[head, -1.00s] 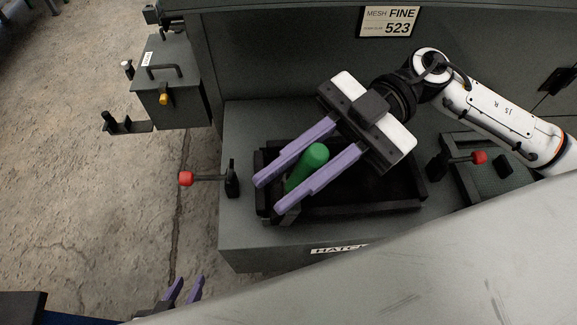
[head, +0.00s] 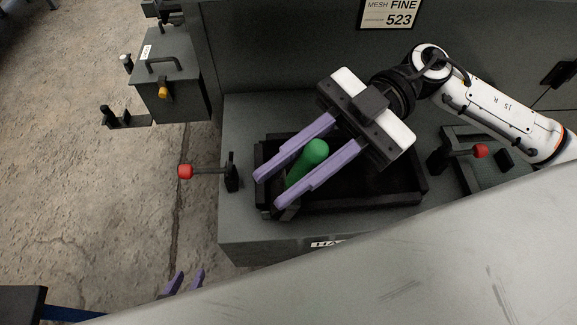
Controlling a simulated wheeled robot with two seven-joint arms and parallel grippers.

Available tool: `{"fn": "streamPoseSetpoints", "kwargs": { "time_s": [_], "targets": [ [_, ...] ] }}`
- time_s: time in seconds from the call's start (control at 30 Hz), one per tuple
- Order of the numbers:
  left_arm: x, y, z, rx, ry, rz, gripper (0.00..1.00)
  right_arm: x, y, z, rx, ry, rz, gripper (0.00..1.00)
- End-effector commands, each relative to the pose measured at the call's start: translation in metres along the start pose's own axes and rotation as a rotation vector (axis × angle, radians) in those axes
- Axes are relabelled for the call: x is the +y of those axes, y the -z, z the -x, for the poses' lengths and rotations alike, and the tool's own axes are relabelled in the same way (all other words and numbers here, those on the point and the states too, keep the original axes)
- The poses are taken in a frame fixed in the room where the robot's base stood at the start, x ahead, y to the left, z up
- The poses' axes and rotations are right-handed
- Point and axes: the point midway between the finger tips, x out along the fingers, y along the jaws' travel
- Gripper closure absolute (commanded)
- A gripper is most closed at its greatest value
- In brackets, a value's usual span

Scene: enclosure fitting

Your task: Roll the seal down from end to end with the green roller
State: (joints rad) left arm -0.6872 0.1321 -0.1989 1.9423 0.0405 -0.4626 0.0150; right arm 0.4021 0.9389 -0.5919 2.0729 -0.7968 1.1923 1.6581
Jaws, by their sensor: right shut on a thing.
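The green roller (head: 309,158) has its green handle between the purple fingers of my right gripper (head: 268,190). The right gripper is shut on the roller at the left end of a black-framed opening in the grey cabinet top. The roller's lower end is partly hidden by a finger. The seal (head: 300,211) seems to be the black rim around the opening, but I cannot tell it clearly from the frame. My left gripper (head: 184,283) shows only its two purple fingertips at the bottom left. They stand apart with nothing between them.
A red-knobbed latch (head: 186,171) stands left of the opening and another red-knobbed latch (head: 480,151) stands right. A grey box (head: 168,85) with a handle hangs at the upper left. A large grey panel (head: 400,285) covers the lower right.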

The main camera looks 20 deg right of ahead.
Motion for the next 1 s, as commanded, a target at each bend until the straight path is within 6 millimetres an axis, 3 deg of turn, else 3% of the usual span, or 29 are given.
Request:
{"fn": "streamPoseSetpoints", "kwargs": {
  "time_s": [1.0],
  "targets": [
    [0.000,-0.006,-0.005,-0.001,-0.001,0.001,0.69,-0.003,-0.015,-0.002,0.001,0.000,0.000,1.00]
  ]
}}
